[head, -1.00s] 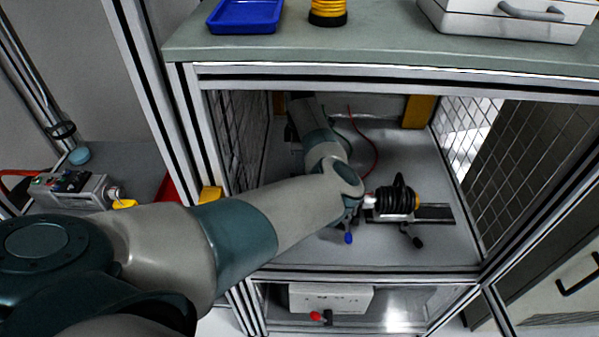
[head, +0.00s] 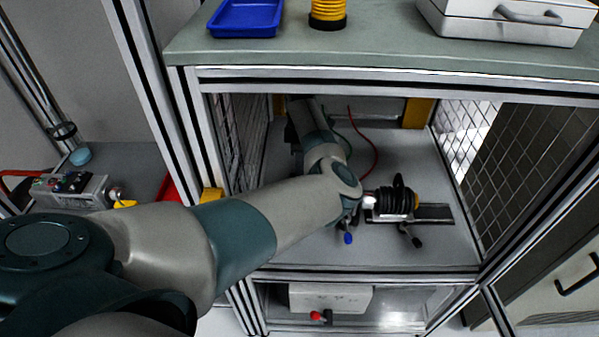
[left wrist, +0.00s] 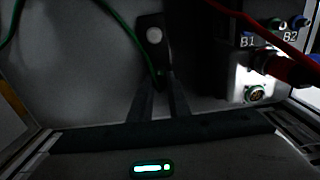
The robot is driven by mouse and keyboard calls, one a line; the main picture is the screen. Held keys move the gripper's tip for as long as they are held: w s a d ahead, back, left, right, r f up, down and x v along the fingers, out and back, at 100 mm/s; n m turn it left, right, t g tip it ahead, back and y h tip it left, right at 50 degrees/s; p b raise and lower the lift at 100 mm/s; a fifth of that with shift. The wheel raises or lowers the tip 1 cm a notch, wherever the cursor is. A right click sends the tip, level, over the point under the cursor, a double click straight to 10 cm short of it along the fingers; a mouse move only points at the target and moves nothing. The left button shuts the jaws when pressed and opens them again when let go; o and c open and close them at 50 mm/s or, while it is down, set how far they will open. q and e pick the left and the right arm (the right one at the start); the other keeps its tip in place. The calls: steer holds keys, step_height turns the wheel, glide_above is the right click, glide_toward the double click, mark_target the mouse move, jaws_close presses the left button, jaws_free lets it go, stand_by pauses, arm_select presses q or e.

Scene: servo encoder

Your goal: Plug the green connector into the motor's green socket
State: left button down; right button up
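In the left wrist view, my left gripper (left wrist: 162,80) has its two dark fingers close together. A green cable (left wrist: 152,62) runs down to the fingertips. The green connector at its end is dark and mostly hidden between them, and the fingers look shut on it. A green-ringed round socket (left wrist: 255,94) shows at the right on a pale, brightly lit housing, apart from the fingers. In the head view my left arm reaches into the cabinet and hides the gripper. My right gripper is in neither view.
Beside the socket, a red connector (left wrist: 290,68) with a red cable sits on the housing under the B1 and B2 labels. Cabinet posts and mesh side walls (head: 470,130) bound the space.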

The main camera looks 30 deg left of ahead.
arm_select(q)
steer(key=shift+r, duration=0.2)
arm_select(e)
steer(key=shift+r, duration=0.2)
